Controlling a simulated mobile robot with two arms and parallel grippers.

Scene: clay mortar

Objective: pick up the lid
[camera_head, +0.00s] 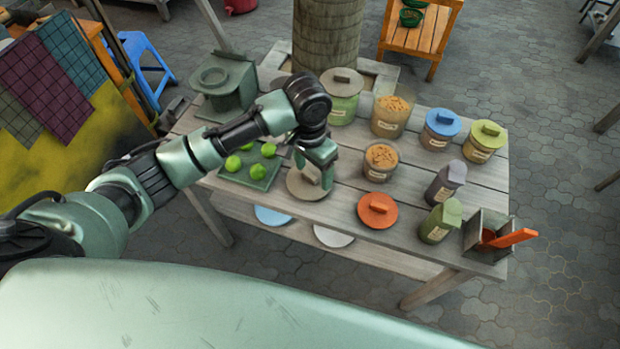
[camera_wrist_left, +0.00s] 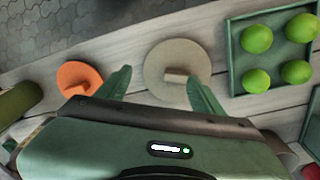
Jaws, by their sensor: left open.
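A round beige lid (camera_head: 303,190) with a block handle lies flat on the table, below my left gripper (camera_head: 316,168). In the left wrist view, my left gripper (camera_wrist_left: 159,78) is open and empty. The beige lid (camera_wrist_left: 162,62) shows beyond and between its fingers, its handle nearer the right finger. An orange lid (camera_head: 377,211) with an orange handle lies to the right, and in the left wrist view it (camera_wrist_left: 75,74) is outside the left finger. My right gripper is not in view.
A green tray (camera_head: 225,172) with several green fruits is left of the beige lid. Open jars (camera_head: 380,160) of snacks and lidded jars (camera_head: 440,130) stand behind and right. A box with an orange-handled tool (camera_head: 515,238) is at the right end.

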